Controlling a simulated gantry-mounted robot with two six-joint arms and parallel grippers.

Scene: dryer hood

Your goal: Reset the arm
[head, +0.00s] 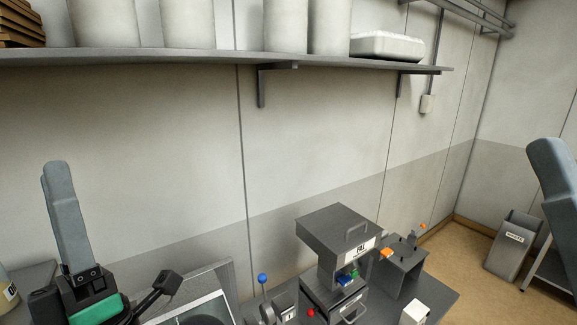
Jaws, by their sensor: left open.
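My left gripper (100,308) is at the lower left, a black body with a green part below a blue-grey arm link. It is open, and I see nothing held in it; its lower part is cut off by the bottom edge. A blue-grey link of my right arm (556,185) shows at the right edge, tilted. My right gripper is out of the picture.
A dark hood box (325,232) with a labelled front stands at bottom centre, near a blue-knobbed lever (262,279). A shelf (220,57) with white containers runs along the wall. A grey bin (512,245) stands on the floor at right.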

